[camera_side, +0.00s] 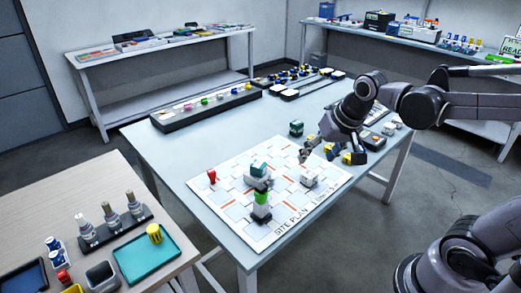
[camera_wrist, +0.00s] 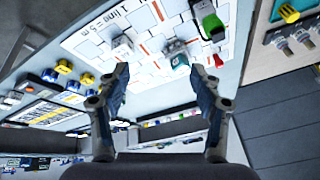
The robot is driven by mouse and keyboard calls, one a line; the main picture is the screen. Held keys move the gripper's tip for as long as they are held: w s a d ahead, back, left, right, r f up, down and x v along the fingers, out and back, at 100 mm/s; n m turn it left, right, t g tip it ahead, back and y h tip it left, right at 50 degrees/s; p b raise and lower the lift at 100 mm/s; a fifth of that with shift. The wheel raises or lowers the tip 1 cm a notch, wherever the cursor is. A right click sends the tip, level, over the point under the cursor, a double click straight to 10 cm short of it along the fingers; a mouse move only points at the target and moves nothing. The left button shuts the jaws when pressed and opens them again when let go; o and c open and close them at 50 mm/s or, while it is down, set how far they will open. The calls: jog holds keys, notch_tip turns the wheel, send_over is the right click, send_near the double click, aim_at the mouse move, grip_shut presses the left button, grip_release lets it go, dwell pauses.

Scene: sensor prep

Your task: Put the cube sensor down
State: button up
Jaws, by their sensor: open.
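My gripper (camera_side: 307,152) is open above the right back part of the site plan sheet (camera_side: 226,193). In the wrist view my gripper (camera_wrist: 160,70) shows two spread fingers with nothing held between them. A small white cube-like block (camera_side: 309,174) rests on the sheet, just in front of the gripper. It also shows near the left fingertip in the wrist view (camera_wrist: 122,46). A dark green cube (camera_side: 296,128) stands on the table behind the sheet. I cannot tell for sure which of these is the cube sensor.
On the sheet stand a teal-topped block (camera_side: 258,169), a green piece on a dark base (camera_side: 261,199) and a red piece (camera_side: 211,176). A sensor rack (camera_side: 205,107) lines the back. The table's front left is clear.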

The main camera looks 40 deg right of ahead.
jog(key=s+a+f+n+t, duration=0.1)
jog(key=s+a+n+t, duration=0.1)
jog(key=s+n, duration=0.3)
jog(key=shift+a+f+y, duration=0.2)
jog(key=shift+a+y, duration=0.1)
jog(key=shift+a, duration=0.5)
